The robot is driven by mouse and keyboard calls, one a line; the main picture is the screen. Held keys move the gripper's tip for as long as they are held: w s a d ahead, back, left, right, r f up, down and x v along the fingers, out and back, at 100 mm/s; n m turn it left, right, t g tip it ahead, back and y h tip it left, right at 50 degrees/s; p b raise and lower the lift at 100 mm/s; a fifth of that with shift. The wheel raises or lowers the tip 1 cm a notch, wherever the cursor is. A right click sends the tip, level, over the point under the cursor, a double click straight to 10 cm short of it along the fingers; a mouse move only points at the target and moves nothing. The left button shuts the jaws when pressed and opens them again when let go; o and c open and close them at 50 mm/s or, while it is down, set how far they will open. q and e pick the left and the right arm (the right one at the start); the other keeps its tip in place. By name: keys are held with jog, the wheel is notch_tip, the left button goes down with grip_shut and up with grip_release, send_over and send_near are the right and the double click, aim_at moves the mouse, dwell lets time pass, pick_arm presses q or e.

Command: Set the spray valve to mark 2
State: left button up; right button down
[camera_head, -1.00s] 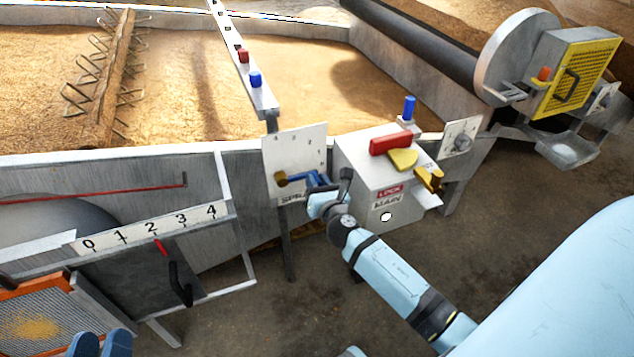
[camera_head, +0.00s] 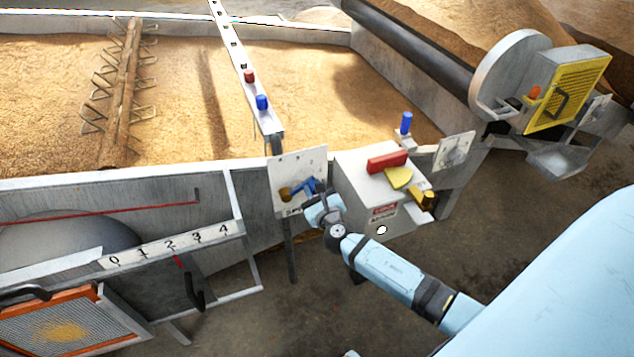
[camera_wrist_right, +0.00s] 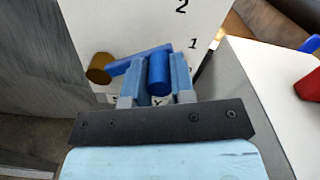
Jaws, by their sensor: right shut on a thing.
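The spray valve's white mark plate (camera_head: 313,160) stands on the front edge of the grain bed, left of a grey box. Its brass hub (camera_head: 285,194) sits at the plate's lower left, and a blue lever (camera_head: 302,188) runs from it to the right and slightly up. In the wrist view the lever (camera_wrist_right: 135,62) points close to mark 1; mark 2 (camera_wrist_right: 181,6) is higher up. My right gripper (camera_wrist_right: 161,80) is shut on the lever's round blue handle (camera_wrist_right: 158,74), one finger on each side. My left gripper is out of view.
The grey box (camera_head: 365,183) with a red bar (camera_head: 387,161) and yellow parts stands just right of the plate. A 0–4 scale (camera_head: 170,246) and an orange-framed screen (camera_head: 60,320) are at lower left. A perforated rail (camera_head: 240,65) rises behind the plate.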

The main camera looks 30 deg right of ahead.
jog(key=shift+a+r+n+p, duration=0.2)
jog(key=shift+r+n+p, duration=0.25)
jog(key=shift+r, duration=0.15)
jog(key=shift+w+a+r+n+p, duration=0.2)
jog(key=shift+n+p, duration=0.35)
jog(key=shift+p, duration=0.4)
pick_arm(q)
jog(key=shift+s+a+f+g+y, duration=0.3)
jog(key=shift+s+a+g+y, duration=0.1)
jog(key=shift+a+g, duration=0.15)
pick_arm(e)
jog(key=shift+a+n, duration=0.15)
jog(key=shift+n, duration=0.15)
pick_arm(q)
jog(key=shift+p, duration=0.3)
pick_arm(e)
jog(key=c, duration=1)
grip_release()
jog(key=shift+a, duration=0.1)
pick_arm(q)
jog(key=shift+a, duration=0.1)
pick_arm(e)
jog(key=shift+o, duration=0.2)
jog(key=shift+s, duration=0.15)
pick_arm(q)
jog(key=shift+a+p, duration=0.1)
jog(key=shift+p, duration=0.55)
pick_arm(e)
jog(key=v, duration=1.3)
jog(key=shift+s, duration=0.3)
